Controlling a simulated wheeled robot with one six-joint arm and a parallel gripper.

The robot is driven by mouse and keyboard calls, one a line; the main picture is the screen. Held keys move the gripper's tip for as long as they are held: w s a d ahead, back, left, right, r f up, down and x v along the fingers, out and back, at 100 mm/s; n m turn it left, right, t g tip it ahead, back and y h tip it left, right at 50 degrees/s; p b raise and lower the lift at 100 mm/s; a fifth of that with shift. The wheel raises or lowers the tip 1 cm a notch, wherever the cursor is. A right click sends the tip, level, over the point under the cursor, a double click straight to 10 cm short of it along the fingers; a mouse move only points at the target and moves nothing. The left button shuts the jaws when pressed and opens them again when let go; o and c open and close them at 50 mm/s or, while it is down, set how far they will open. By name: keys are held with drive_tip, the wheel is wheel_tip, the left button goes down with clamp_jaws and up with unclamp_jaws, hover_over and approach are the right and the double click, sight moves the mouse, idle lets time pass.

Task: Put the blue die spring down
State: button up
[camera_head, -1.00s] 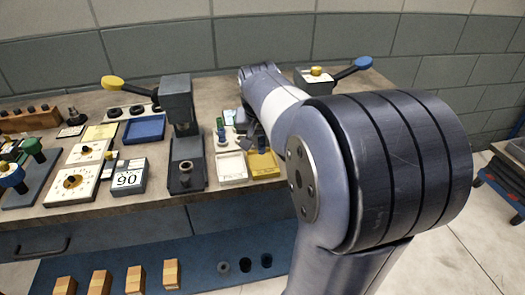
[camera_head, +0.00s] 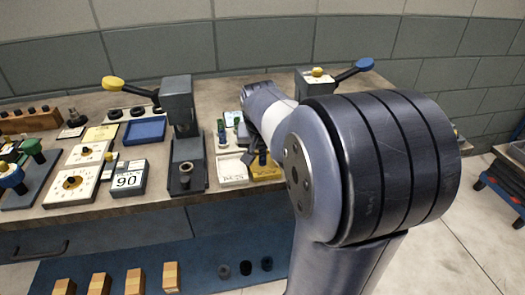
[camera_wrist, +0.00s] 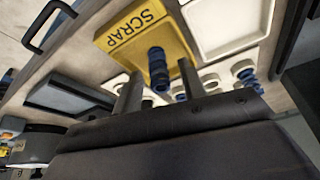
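A blue die spring (camera_wrist: 158,70) shows between my two fingers in the wrist view, with a gap on each side. It stands at the yellow tray marked SCRAP (camera_wrist: 118,37); I cannot see its base contact clearly. In the head view the blue spring (camera_head: 263,158) shows small at the yellow tray (camera_head: 266,173), just right of my gripper (camera_head: 250,150). My gripper (camera_wrist: 160,85) is open around the spring in the wrist view. My arm hides part of the tray's right side in the head view.
A white tray (camera_head: 233,170) stands directly left of the yellow one. A dark press (camera_head: 177,110) with a yellow-knobbed lever is further left. White holders with blue parts (camera_wrist: 243,70) lie close by in the wrist view. A blue-handled tool (camera_head: 315,80) is behind my arm.

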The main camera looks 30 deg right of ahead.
drive_tip(key=shift+r, duration=0.55)
drive_tip(key=p+v, duration=0.2)
drive_tip(key=v, duration=0.9)
